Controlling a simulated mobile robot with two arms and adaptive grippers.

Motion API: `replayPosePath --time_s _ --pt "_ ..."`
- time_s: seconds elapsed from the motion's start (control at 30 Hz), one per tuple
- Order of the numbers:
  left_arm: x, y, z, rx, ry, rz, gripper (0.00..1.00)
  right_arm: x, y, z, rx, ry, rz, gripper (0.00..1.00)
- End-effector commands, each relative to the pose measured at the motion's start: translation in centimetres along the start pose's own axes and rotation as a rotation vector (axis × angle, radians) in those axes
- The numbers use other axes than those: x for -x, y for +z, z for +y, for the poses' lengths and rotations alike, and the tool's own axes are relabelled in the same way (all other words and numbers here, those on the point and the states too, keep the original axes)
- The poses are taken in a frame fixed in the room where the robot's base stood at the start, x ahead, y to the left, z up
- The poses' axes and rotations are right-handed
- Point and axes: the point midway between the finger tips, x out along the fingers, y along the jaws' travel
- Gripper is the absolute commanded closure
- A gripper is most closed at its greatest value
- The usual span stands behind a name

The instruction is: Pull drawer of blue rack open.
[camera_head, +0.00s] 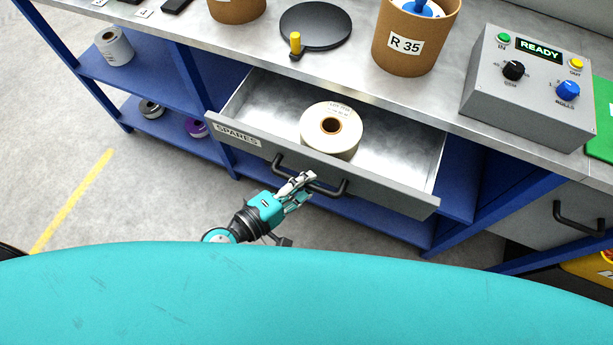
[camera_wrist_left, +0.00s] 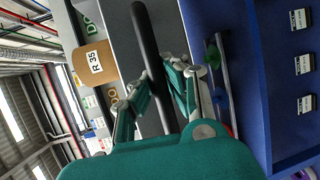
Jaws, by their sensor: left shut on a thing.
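The drawer (camera_head: 222,138) of the blue rack (camera_head: 197,82) is labelled SPARES and stands open, pulled out from under the metal worktop. A white roll (camera_head: 331,128) with a brown core lies inside it. My left gripper (camera_head: 300,184) is at the drawer's black bar handle (camera_head: 328,191), near the handle's middle. In the left wrist view the fingers (camera_wrist_left: 165,88) lie on both sides of the handle bar (camera_wrist_left: 147,50) and are shut on it. My right gripper is not in view.
On the worktop are a grey control box (camera_head: 527,87) reading READY, a brown R 35 drum (camera_head: 415,38) and a black disc (camera_head: 315,25) with a yellow knob. Rolls stand on the lower blue shelves (camera_head: 165,124). The grey floor at left is clear, with a yellow line (camera_head: 72,200).

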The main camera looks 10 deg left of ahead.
Motion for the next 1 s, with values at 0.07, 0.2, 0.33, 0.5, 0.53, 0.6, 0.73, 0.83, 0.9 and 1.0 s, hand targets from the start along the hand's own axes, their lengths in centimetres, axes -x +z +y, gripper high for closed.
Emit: replayPosePath --time_s 0.07,0.2,0.33,0.5,0.53,0.6,0.73,0.83,0.9,1.0 --pt "-0.02 -0.01 0.21 0.004 0.005 0.001 1.0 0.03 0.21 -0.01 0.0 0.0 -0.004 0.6" --pt "-0.04 -0.02 0.23 0.004 0.005 0.001 1.0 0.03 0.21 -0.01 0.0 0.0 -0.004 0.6" --pt "-0.04 -0.02 0.23 0.003 0.005 0.001 0.83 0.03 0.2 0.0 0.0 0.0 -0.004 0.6" --pt "-0.04 -0.02 0.15 0.002 0.003 0.001 0.62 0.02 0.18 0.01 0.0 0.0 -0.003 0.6" --pt "-0.04 -0.02 0.14 0.001 0.003 0.001 0.62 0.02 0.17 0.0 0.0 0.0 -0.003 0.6" --pt "-0.04 -0.02 0.12 0.001 0.002 0.001 0.62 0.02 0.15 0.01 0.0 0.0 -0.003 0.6" --pt "-0.03 -0.02 0.08 0.0 0.002 0.001 0.62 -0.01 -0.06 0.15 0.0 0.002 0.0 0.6" --pt "-0.03 -0.02 0.07 0.0 0.001 0.001 0.62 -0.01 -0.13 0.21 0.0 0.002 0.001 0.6" --pt "0.04 -0.02 0.05 0.0 0.001 0.0 0.62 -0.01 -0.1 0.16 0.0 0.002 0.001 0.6" --pt "0.53 0.0 -0.01 -0.002 0.0 -0.001 0.62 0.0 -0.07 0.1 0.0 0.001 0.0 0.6"
